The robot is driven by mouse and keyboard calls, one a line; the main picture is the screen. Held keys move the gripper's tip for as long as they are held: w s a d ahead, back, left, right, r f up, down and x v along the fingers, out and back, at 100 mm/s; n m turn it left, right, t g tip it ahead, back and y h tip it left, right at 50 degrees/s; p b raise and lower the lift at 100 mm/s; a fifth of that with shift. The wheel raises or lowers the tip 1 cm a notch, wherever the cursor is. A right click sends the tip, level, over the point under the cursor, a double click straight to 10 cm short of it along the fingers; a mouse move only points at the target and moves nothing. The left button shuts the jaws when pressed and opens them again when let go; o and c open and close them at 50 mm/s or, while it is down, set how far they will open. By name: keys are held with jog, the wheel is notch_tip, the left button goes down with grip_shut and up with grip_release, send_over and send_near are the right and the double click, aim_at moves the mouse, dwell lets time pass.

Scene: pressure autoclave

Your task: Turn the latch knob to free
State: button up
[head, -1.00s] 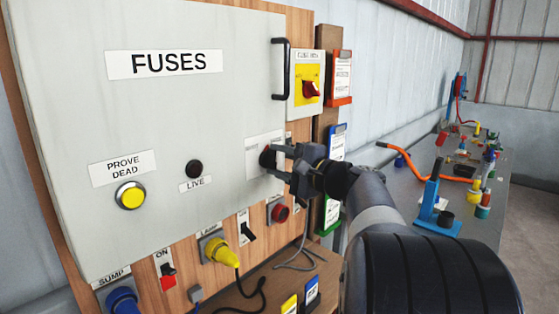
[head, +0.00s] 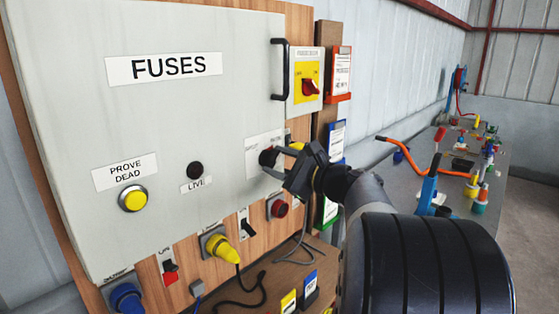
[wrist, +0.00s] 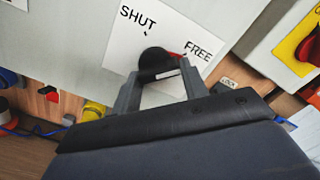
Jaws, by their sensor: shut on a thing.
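The latch knob (head: 268,157) is a small dark round knob on a white label plate at the right side of the grey FUSES panel door (head: 90,110). My gripper (head: 277,160) is at the knob, its fingers on either side of it. In the wrist view the black knob (wrist: 157,62) sits between the two grey fingers of my gripper (wrist: 162,84), which are shut on it. The plate (wrist: 130,35) reads SHUT at upper left and FREE at right. A red patch shows between the knob and FREE. The knob's pointer direction is unclear.
A black door handle (head: 281,70) and a yellow isolator with a red switch (head: 309,87) are above my gripper. A yellow plug (head: 220,250) and a red button (head: 279,208) are below. A bench (head: 480,215) with an orange bar stands at right.

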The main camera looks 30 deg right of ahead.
dwell(0.4)
jog(key=o, duration=1)
jog(key=b+v, duration=0.2)
jog(key=v, duration=0.8)
jog(key=shift+s+d, duration=0.15)
jog(key=shift+s, duration=0.25)
jog(key=p+x, duration=0.2)
jog(key=x, duration=0.9)
jog(key=shift+s, duration=0.1)
